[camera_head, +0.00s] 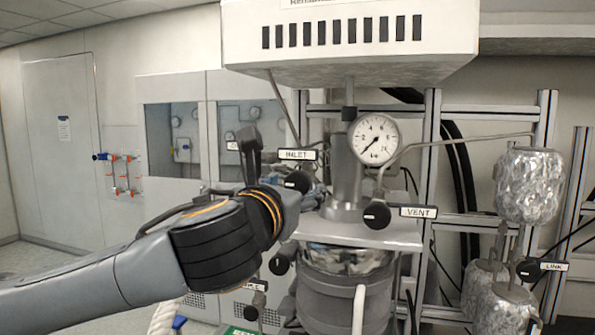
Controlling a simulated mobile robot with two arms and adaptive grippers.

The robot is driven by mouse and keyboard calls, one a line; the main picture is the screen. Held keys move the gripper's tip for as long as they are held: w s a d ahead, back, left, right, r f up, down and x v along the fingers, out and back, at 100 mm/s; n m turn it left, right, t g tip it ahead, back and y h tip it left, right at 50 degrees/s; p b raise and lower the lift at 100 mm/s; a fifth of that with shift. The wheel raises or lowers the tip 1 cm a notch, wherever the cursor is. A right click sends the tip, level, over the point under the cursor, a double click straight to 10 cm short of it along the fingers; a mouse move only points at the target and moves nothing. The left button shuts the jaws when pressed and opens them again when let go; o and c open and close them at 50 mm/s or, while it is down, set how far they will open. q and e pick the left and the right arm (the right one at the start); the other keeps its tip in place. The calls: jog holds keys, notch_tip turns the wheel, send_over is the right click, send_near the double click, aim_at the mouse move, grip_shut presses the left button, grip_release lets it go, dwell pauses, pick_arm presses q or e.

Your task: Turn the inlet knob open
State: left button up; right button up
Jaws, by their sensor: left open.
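The inlet knob (298,181) is round and black with a white mark. It sits just below the white INLET label (298,155), left of the reactor's metal neck. My left arm comes in from the left, and my left gripper (272,170) is open beside the knob. One dark finger stands up to the left of the knob. The other finger is hard to make out, and I cannot tell whether the gripper touches the knob. My wrist hides the area below and left of the knob. My right gripper is not in view.
A pressure gauge (374,139) stands above the reactor plate. The VENT knob (377,215) is to the right, and the LINK knob (528,269) is farther right by foil-wrapped vessels (530,185). A white housing (350,45) hangs above.

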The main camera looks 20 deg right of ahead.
pick_arm(q)
jog(key=shift+x, duration=1.1)
jog(key=shift+w+d+p, duration=0.1)
jog(key=shift+w+p, duration=0.2)
jog(key=c, duration=1.2)
jog(key=shift+o, duration=0.2)
